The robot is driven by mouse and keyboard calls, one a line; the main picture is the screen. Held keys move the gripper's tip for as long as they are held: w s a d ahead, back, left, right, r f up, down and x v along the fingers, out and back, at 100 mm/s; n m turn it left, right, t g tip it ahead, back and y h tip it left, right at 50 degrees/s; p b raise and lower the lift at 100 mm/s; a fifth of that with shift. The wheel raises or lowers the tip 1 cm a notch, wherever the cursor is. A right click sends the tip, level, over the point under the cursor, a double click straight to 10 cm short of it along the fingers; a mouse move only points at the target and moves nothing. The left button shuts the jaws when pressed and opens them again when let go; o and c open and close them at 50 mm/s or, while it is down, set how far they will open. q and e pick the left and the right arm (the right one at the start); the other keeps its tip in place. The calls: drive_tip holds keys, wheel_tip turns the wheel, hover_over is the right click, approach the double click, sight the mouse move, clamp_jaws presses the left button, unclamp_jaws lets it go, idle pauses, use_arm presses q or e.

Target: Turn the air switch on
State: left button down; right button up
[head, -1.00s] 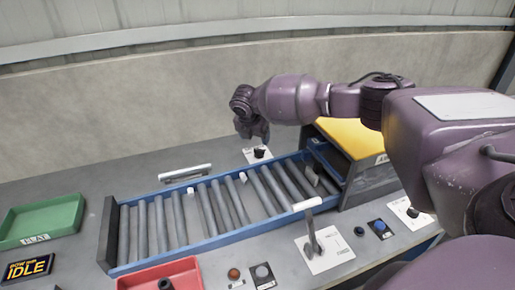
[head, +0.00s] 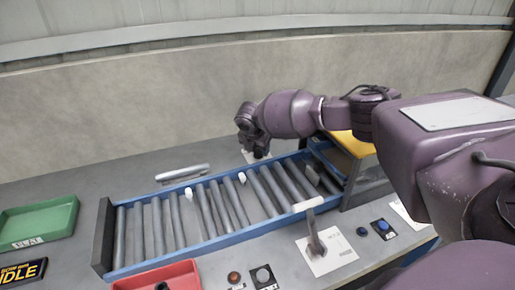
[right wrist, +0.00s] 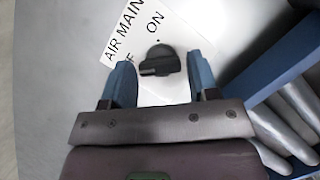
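The air switch is a black knob (right wrist: 160,60) on a white plate (right wrist: 166,20) marked AIR MAIN, with ON printed above the knob. The other position label is mostly covered by my left-hand finger in the right wrist view. The knob's bar end points left, toward that partly hidden label. My right gripper (right wrist: 162,76) is open, with its blue fingers on either side of the knob and no clear contact. In the head view my right gripper (head: 259,150) hides the knob, and only part of the plate shows. My left gripper is not in view.
A blue-framed roller conveyor (head: 226,238) runs close beside the switch. A metal bar (head: 183,172) lies left of it, and a yellow-topped box (head: 357,143) stands to the right. A lever (head: 315,236), red tray (head: 158,272) and green tray (head: 38,217) are nearer the front.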

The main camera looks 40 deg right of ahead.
drive_tip(key=c, duration=0.6)
